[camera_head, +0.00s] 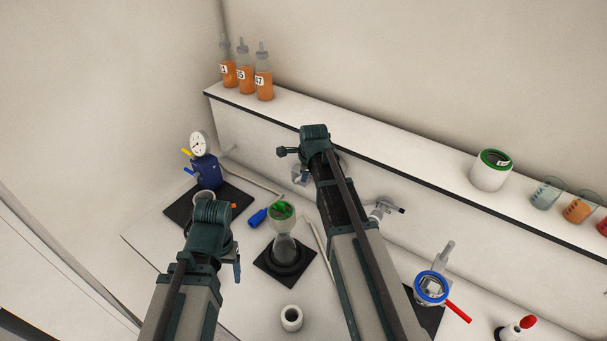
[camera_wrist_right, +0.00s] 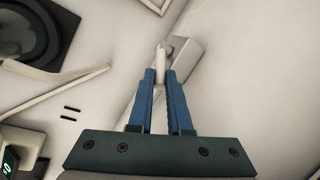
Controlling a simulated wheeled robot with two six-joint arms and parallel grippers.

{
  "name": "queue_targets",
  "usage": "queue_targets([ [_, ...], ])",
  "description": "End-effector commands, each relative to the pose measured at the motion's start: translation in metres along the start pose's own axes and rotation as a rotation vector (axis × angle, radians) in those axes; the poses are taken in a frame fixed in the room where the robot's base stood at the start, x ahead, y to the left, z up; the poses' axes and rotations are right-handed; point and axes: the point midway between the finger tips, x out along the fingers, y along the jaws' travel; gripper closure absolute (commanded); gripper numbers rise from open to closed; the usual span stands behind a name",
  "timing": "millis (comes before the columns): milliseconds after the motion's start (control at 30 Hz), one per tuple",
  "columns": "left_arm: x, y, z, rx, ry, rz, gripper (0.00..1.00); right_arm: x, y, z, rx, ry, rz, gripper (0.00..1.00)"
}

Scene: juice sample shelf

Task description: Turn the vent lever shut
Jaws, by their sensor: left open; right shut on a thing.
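My right gripper (camera_wrist_right: 160,76) is shut on a pale, narrow lever-like piece (camera_wrist_right: 161,55) joined to a grey block (camera_wrist_right: 186,56). I cannot tell for certain that this is the vent lever. In the head view my right wrist (camera_head: 315,137) hides the fingers and their hold, near the shelf's front wall. A blue pump unit (camera_head: 207,173) with a round gauge (camera_head: 199,144) stands at the left. It has a yellow lever (camera_head: 187,153) and a blue lever (camera_head: 189,171). My left gripper (camera_head: 213,235) is open in front of the pump's mat; its fingertips are mostly hidden.
A grey wall tap (camera_head: 381,209) is right of my right arm. A blue-ringed fitting with a red handle (camera_head: 457,312) and a white cup (camera_head: 291,318) stand nearer. Orange bottles (camera_head: 246,80) line the shelf.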

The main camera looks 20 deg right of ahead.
Motion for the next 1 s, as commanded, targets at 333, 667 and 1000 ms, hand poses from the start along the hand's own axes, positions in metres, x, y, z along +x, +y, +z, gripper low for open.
queue_targets([
  [333,0.0005,0.0001,0.0,0.0,0.0,0.0,0.27,-0.0001,0.0017,0.0003,0.001,-0.007,0.001,1.0],
  [667,0.0004,0.0,0.0,0.0,0.0,0.0,0.27,-0.0002,0.0009,0.0,0.001,-0.006,-0.001,0.53],
  [1000,-0.003,-0.0003,0.0002,0.0,0.0,0.0,0.27,-0.0036,0.0001,-0.0003,0.002,-0.006,-0.003,0.53],
])
